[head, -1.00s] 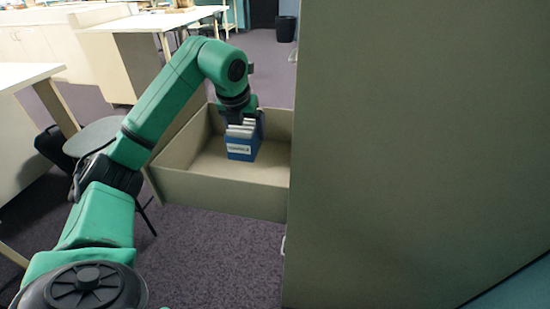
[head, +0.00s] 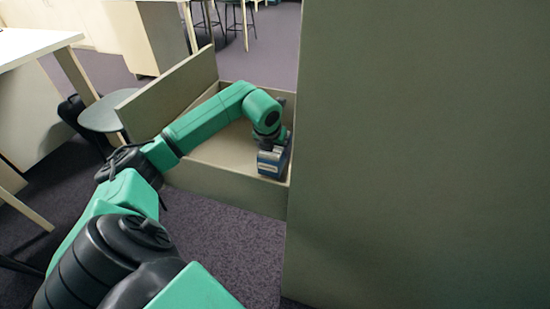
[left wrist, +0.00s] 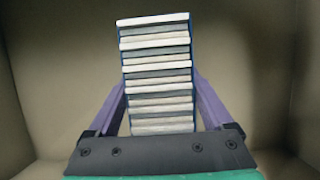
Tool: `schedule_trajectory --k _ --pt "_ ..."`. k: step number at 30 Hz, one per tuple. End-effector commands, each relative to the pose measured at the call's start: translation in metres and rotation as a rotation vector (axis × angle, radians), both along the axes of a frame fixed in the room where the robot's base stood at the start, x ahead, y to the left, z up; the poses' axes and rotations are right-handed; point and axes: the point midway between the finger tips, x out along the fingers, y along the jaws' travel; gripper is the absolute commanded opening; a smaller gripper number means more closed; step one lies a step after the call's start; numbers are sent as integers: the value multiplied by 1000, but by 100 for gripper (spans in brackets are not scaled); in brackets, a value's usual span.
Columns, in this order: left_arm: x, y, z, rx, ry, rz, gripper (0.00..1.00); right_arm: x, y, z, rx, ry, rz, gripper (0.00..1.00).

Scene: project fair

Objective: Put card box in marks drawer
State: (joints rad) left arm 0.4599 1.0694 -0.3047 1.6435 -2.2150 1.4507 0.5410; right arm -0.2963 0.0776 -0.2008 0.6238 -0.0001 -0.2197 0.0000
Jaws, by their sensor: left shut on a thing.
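The card box (head: 272,164) is blue with pale cards in it and a label on its front. It is inside the open drawer (head: 225,188), near the drawer's right end by the cabinet. My left gripper (head: 270,143) reaches down into the drawer and is shut on the card box. In the left wrist view the card box (left wrist: 158,75) stands between the two purple fingers, its row of card edges facing the camera. Whether its base touches the drawer floor cannot be told. My right gripper is not in view.
A large olive cabinet (head: 420,150) fills the right side, with the drawer pulled out from it. A round stool (head: 107,110) and a white table (head: 30,45) stand at the left. The drawer's left part is free.

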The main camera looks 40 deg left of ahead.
Motion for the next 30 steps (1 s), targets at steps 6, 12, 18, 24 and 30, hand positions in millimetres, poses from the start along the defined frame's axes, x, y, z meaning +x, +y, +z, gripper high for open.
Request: schedule_trajectory --k 6,12,18,24,30 --pt "0 0 -32 0 -1 0 0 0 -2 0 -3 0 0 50" --pt "0 0 -32 1 -1 -1 0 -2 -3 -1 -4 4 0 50" --pt "0 0 -33 0 1 -1 100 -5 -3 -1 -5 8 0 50" --pt "-2 -1 -26 1 -1 -1 100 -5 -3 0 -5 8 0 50" --pt "-18 -5 17 6 -3 -3 100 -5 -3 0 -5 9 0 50"
